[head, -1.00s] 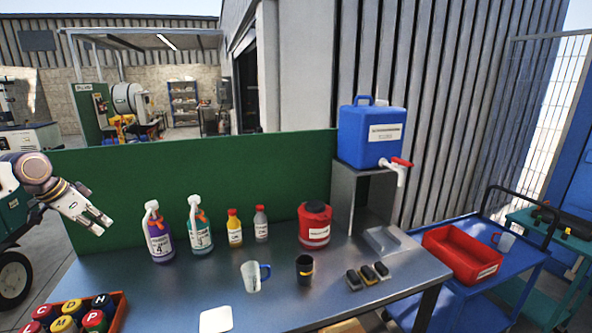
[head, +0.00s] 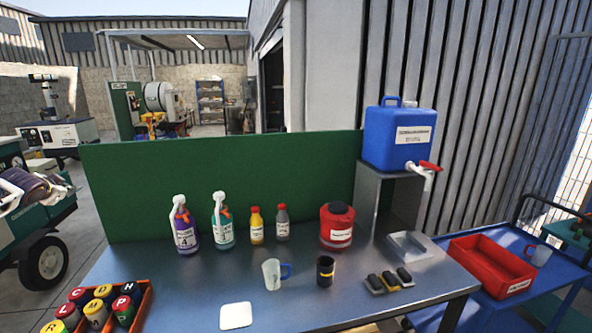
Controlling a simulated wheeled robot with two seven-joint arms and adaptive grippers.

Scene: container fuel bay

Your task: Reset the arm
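Neither my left gripper nor my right gripper can be made out in the head view. Their finger positions are therefore hidden. The metal workbench (head: 185,290) in front of me carries bottles, cups and small blocks. No arm of mine is seen over it or touching anything on it.
On the bench stand a purple spray bottle (head: 184,232), a teal spray bottle (head: 223,230), a red canister (head: 337,229), a clear mug (head: 271,275), a black cup (head: 325,271) and a crate of lettered cans (head: 144,300). A blue water container (head: 399,140) sits on a metal stand. A cart with a red tray (head: 487,270) is right.

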